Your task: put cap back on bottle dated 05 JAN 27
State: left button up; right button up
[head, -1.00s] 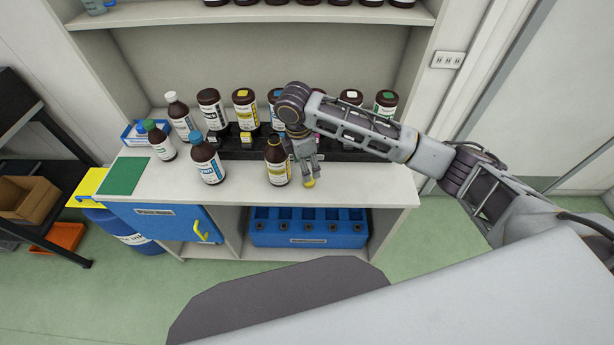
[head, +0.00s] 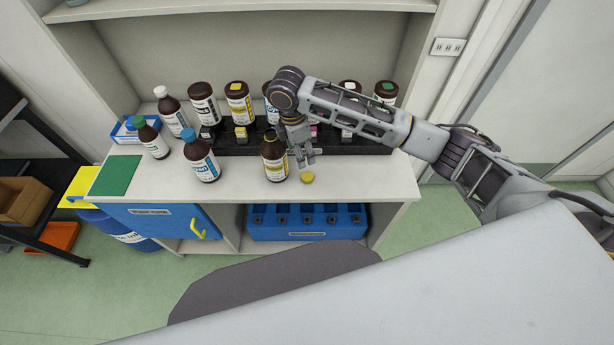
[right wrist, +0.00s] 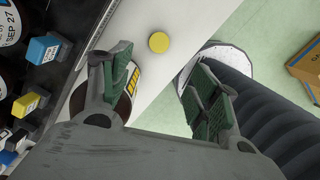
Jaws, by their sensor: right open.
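A yellow cap (head: 307,178) lies on the white counter near its front edge; it also shows in the right wrist view (right wrist: 159,42). Just left of it a brown bottle with a yellow-and-white label (head: 275,165) stands upright; its top is too small to read as open or closed. My right gripper (head: 305,158) is open and empty, above the counter beside this bottle and behind the cap. In the right wrist view one finger overlaps the bottle, and the cap lies beyond the fingertips. The date 05 JAN 27 is not readable on any bottle. My left gripper is not in view.
A blue-capped bottle (head: 201,158), a green-capped bottle (head: 152,138) and a white-capped bottle (head: 171,112) stand at left. A black rack (head: 340,148) and more brown bottles are behind. A green mat (head: 114,175) lies at left. The counter right of the cap is clear.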

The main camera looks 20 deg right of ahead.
jog(key=shift+f, duration=0.1)
send_over(307, 176)
jog(key=a, duration=0.1)
jog(key=shift+s+f, duration=0.15)
jog(key=shift+f, duration=1.95)
jog(key=shift+s+f, duration=0.1)
jog(key=shift+f, duration=2)
jog(key=shift+w+d+f+p, duration=0.1)
jog(key=shift+d+f+p, duration=0.1)
jog(key=shift+f, duration=1.1)
jog(key=shift+w+d+f+p, duration=0.1)
jog(key=shift+d+f+p, duration=0.1)
jog(key=shift+f, duration=1.05)
jog(key=shift+c, duration=0.2)
jog(key=c, duration=0.7)
